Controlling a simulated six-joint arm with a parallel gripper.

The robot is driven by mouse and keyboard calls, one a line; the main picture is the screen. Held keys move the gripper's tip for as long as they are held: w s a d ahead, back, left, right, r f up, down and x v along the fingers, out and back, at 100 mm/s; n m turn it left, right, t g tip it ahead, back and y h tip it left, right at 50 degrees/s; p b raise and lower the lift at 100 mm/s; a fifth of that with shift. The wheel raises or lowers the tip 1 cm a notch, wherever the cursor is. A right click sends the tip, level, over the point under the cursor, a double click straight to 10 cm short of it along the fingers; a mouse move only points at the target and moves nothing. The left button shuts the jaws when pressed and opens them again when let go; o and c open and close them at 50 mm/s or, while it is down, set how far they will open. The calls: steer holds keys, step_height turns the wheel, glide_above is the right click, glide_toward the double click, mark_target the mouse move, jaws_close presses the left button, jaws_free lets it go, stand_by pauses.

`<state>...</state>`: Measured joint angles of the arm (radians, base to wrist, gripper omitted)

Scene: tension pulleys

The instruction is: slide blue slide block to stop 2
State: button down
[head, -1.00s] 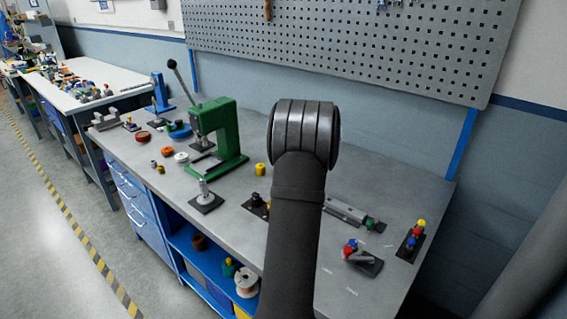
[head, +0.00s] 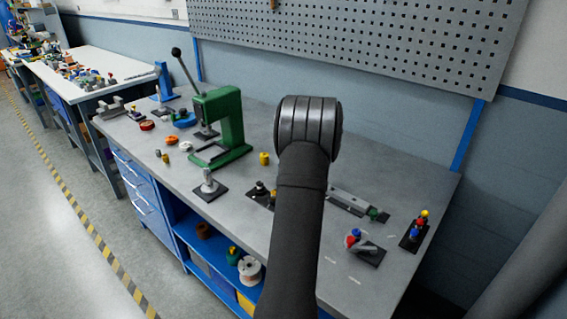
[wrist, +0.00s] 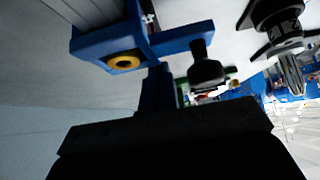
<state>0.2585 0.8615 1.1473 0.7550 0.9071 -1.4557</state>
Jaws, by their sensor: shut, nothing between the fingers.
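In the wrist view a blue block (wrist: 112,48) with a brass-coloured ring in its face fills the upper left; it looks like the blue slide block. A blue arm with a black knob (wrist: 206,68) reaches right from it. My gripper (wrist: 159,72) comes up from the dark body at the bottom, shut and empty, close below the block; I cannot tell whether they touch. In the head view my arm hides the gripper and the block. A grey rail (head: 348,200) with a green knob (head: 376,214) shows right of my arm. No stop 2 marking is readable.
A green press (head: 222,128) stands on the bench left of my arm. A post on a black base (head: 209,186), a small yellow cylinder (head: 264,158), a red-and-blue fixture (head: 362,246) and a coloured-knob stand (head: 415,232) are nearby. A dark cylindrical part (wrist: 279,25) hangs in the wrist view's upper right.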

steer(key=s+d, duration=1.1)
steer(key=shift+s+d, duration=0.15)
steer(key=shift+s, duration=0.05)
steer(key=w+a, duration=0.2)
steer(key=shift+w+a+r, duration=0.3)
steer(key=shift+w+a, duration=0.05)
steer(key=shift+w, duration=0.05)
steer(key=v, duration=0.9)
steer(key=shift+r, duration=0.2)
steer(key=shift+s+d, duration=0.1)
